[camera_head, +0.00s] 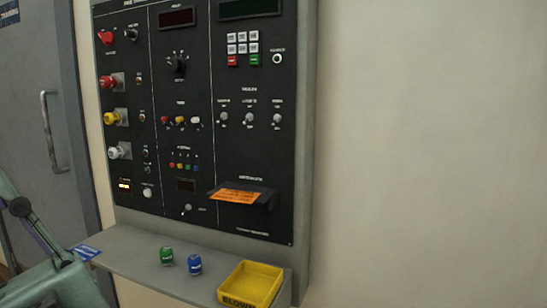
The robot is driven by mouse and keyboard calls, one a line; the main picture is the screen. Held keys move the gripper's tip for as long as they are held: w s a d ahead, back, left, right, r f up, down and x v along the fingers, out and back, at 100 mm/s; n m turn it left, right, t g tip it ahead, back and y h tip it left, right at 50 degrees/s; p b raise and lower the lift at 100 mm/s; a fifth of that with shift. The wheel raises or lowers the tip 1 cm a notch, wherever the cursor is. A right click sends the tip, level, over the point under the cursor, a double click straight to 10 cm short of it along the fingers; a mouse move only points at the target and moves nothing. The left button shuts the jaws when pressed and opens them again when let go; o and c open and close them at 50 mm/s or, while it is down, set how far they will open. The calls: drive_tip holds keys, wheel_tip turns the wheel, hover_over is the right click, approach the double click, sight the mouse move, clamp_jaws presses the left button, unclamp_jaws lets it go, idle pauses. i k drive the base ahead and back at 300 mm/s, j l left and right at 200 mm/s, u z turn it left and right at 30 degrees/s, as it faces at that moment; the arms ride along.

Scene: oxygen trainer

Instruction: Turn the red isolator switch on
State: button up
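The red isolator switch (105,38) appears to be the red rotary knob at the top left of the black control panel (230,160). Its label is too small to read, and I cannot tell its exact setting. A small dark key-like switch (131,34) sits just to its right. A larger red push knob (107,82) is below it, with a yellow knob (109,118) and a white knob (117,152) further down. I cannot make out my gripper in this view, and nothing is seen touching the red switch.
A grey shelf (135,246) juts out below the panel. It carries a green knob-like piece (166,256), a blue one (194,264) and a yellow tray (252,284). A grey door with a handle (53,130) is at left. The wall (430,150) at right is bare.

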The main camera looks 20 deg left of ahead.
sight(108, 39)
drive_tip(key=u, duration=1.4)
